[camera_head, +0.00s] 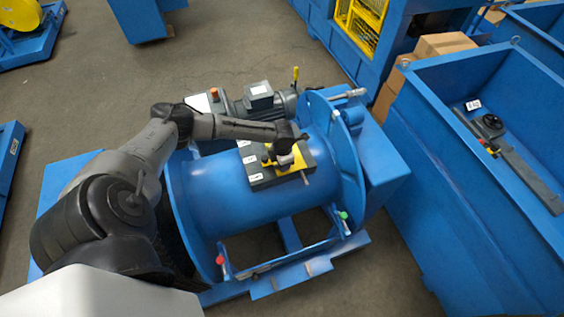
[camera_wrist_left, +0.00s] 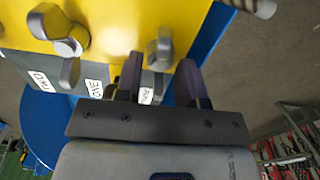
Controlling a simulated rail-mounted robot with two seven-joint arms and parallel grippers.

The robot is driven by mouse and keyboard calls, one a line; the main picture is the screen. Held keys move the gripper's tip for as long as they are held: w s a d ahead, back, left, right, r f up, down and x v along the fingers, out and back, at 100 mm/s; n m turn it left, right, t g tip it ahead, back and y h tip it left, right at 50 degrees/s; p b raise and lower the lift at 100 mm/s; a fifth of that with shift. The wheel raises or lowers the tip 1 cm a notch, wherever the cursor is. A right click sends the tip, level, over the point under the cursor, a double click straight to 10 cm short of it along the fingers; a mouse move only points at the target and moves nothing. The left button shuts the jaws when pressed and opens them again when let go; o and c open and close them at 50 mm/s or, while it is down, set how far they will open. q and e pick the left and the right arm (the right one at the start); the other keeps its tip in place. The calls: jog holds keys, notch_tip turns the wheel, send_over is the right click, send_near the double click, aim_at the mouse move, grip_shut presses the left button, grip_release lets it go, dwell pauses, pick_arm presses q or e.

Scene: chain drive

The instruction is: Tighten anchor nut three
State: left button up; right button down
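A dark box with a yellow top panel (camera_head: 293,168) sits on the blue drum and carries small grey handled nuts and white labels. In the left wrist view the yellow panel (camera_wrist_left: 105,22) shows several grey handled nuts, one at the left (camera_wrist_left: 58,28). Another handled nut (camera_wrist_left: 160,50) stands between my left fingertips; I cannot tell if they touch it. My left gripper (camera_wrist_left: 160,75) is open at the panel; it also shows in the head view (camera_head: 285,150), covering part of the box. The labels are tilted, and the one between the fingers is partly hidden. My right gripper is not in view.
The blue drum (camera_head: 215,195) sits in a blue frame with a grey motor (camera_head: 262,103) behind it. A large blue bin (camera_head: 450,165) with a tool inside stands at the right. Cardboard boxes (camera_head: 440,45) are behind it. Grey floor (camera_head: 225,50) is clear at the back.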

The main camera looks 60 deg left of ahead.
pick_arm(q)
jog(key=shift+r, duration=0.35)
notch_tip(320, 180, up, 13)
jog(key=shift+p, duration=0.3)
dwell(0.4)
